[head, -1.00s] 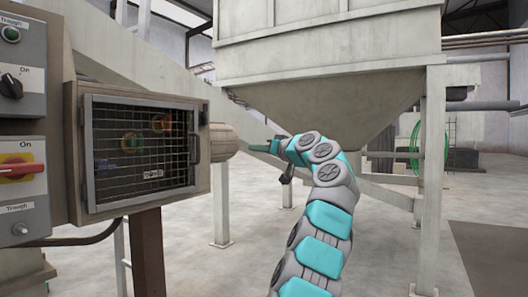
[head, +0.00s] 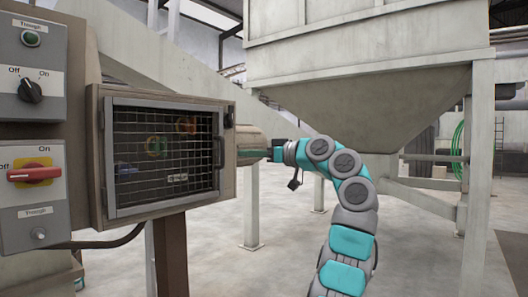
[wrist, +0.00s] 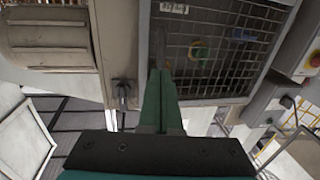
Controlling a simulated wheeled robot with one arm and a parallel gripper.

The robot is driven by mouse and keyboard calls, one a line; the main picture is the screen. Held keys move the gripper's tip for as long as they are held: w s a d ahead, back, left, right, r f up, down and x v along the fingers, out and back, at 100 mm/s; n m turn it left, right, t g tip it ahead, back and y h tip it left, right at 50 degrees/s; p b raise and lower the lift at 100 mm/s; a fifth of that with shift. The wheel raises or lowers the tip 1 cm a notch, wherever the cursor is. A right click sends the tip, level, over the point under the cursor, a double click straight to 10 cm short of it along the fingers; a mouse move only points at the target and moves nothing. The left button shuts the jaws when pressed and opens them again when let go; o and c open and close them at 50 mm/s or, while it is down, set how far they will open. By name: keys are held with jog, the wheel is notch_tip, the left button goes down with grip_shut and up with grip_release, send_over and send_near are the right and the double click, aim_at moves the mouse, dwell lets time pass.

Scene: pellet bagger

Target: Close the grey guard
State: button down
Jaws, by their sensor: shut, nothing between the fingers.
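The grey guard (head: 165,197) is a framed wire-mesh door on the front of a brown-grey box, with a dark upright handle (head: 219,152) at its right edge. It looks level with the box front; a small gap cannot be ruled out. The guard (wrist: 210,88) also shows in the wrist view, turned upside down. My gripper (head: 242,155) is just right of the box, at about handle height, in front of a round motor housing. In the wrist view my gripper's green fingers (wrist: 162,75) are together and empty, over the guard's handle side; contact cannot be told.
A dark latch (head: 229,114) sits at the box's upper right edge. Control panels with a red switch (head: 34,174) and a black knob (head: 30,90) stand at the left. A large hopper (head: 380,100) on legs is behind my arm. Floor between is open.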

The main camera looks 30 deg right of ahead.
jog(key=shift+p+x, duration=0.5)
jog(key=shift+x, duration=2.15)
jog(key=shift+w+a+r+p, duration=0.1)
jog(key=shift+w+p, duration=0.35)
jog(key=shift+w, duration=0.65)
jog(key=shift+a, duration=0.1)
